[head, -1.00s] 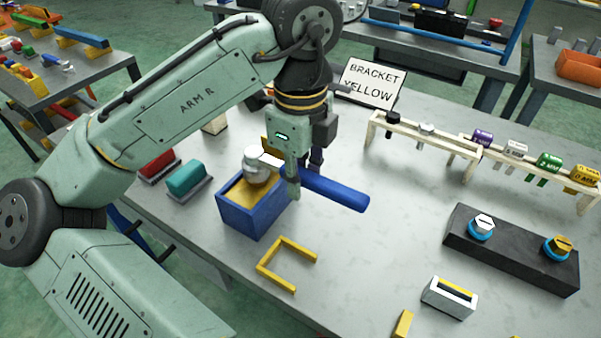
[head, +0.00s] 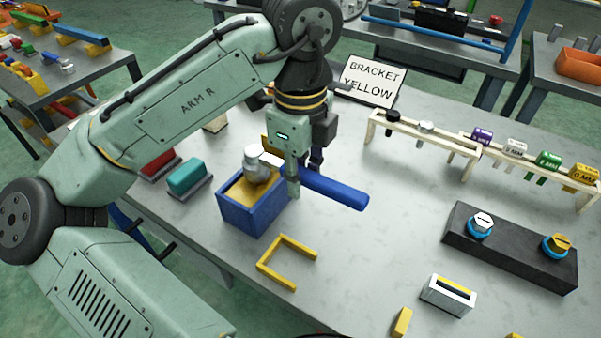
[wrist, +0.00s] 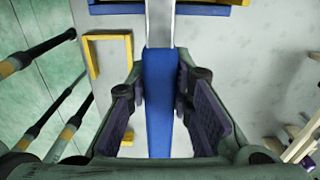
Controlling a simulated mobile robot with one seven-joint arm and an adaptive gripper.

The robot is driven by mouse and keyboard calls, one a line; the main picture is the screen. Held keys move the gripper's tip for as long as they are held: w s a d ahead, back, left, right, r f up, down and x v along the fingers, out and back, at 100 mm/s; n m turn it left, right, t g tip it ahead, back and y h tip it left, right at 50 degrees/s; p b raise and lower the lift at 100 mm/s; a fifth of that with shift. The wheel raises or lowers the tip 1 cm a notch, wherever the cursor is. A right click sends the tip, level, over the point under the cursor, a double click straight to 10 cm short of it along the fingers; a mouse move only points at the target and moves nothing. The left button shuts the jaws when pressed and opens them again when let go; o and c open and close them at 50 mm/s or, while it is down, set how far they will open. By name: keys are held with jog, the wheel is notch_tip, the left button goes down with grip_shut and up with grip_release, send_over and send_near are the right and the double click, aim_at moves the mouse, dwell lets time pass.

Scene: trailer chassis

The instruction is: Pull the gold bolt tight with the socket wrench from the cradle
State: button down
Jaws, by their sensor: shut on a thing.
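The socket wrench has a blue handle (head: 335,189) and a silver head (head: 256,163). Its head lies over the blue cradle (head: 250,219), which has a yellow top. My gripper (head: 303,180) is shut on the blue handle just right of the cradle. In the wrist view the handle (wrist: 159,100) runs between the two dark finger pads of my gripper (wrist: 160,110). The gold bolt (head: 561,243) stands in a blue ring at the right end of a black block (head: 510,250). A silver bolt (head: 483,221) stands in a blue ring at its left end.
A yellow bracket outline (head: 287,263) lies in front of the cradle. A white slotted block (head: 448,294) stands near the front edge. Wooden racks (head: 430,143) with coloured sockets and a "BRACKET YELLOW" sign (head: 371,82) stand behind. The tabletop between cradle and black block is mostly clear.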

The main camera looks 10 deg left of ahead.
jog(key=shift+f, duration=0.7)
dwell(0.3)
dwell(0.3)
jog(key=c, duration=2)
grip_release()
grip_shut()
